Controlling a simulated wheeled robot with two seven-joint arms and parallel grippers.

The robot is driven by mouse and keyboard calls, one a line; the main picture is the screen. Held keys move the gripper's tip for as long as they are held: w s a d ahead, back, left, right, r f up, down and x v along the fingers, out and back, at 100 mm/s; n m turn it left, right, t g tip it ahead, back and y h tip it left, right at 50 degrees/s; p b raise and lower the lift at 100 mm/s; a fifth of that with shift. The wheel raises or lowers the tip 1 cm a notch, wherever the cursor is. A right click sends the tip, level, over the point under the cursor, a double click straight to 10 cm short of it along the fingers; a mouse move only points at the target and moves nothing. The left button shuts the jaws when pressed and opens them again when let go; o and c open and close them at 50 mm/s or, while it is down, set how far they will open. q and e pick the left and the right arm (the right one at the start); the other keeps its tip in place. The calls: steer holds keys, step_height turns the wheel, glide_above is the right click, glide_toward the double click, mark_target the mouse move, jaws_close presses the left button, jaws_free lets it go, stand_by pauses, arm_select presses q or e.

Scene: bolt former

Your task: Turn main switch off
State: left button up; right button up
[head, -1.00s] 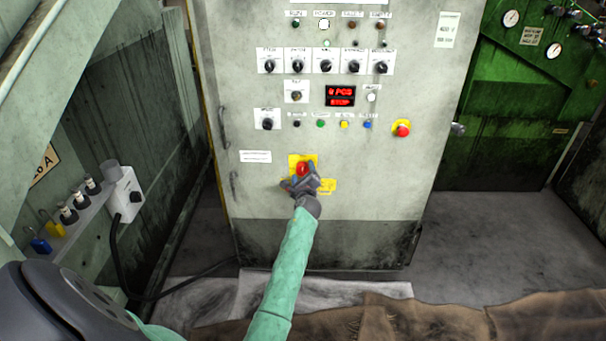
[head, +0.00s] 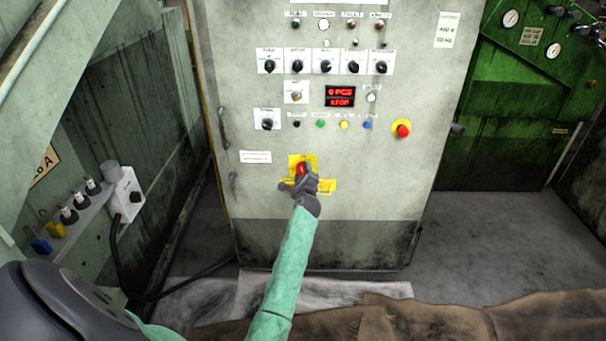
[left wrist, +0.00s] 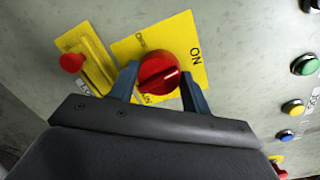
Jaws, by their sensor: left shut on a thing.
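The main switch is a red rotary knob (head: 301,169) on a yellow plate (head: 296,160), low on the front of the grey control cabinet. In the left wrist view the red knob (left wrist: 159,75) sits between the two fingers of my left gripper (left wrist: 160,88). The yellow plate (left wrist: 200,60) carries the word ON near its right edge; other lettering is partly hidden. In the head view my left gripper (head: 302,182) is shut on the knob and covers part of it. My right gripper is not in view.
A red emergency button (head: 402,129) on yellow sits up and right. Several selector knobs, lamps and a red display (head: 340,97) fill the panel above. In the wrist view a small red-ended part (left wrist: 72,62) lies on a yellow strip left of the knob.

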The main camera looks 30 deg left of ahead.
arm_select(q)
steer(key=n, duration=0.2)
steer(key=shift+n, duration=0.3)
steer(key=n, duration=0.2)
steer(key=shift+n+h, duration=0.3)
steer(key=shift+a+n+p, duration=0.1)
steer(key=shift+n+p, duration=0.25)
steer(key=shift+n, duration=0.45)
steer(key=n, duration=0.2)
steer(key=shift+n, duration=0.3)
steer(key=shift+s+n+h+p, duration=0.1)
steer(key=shift+n+h+p, duration=0.4)
steer(key=shift+n, duration=0.7)
steer(key=shift+f+n+p, duration=0.1)
steer(key=shift+n+p, duration=0.2)
steer(key=shift+n, duration=1.1)
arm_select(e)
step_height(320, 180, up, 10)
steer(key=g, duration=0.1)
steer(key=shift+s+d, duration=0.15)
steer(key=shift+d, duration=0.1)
arm_select(q)
steer(key=shift+h, duration=0.3)
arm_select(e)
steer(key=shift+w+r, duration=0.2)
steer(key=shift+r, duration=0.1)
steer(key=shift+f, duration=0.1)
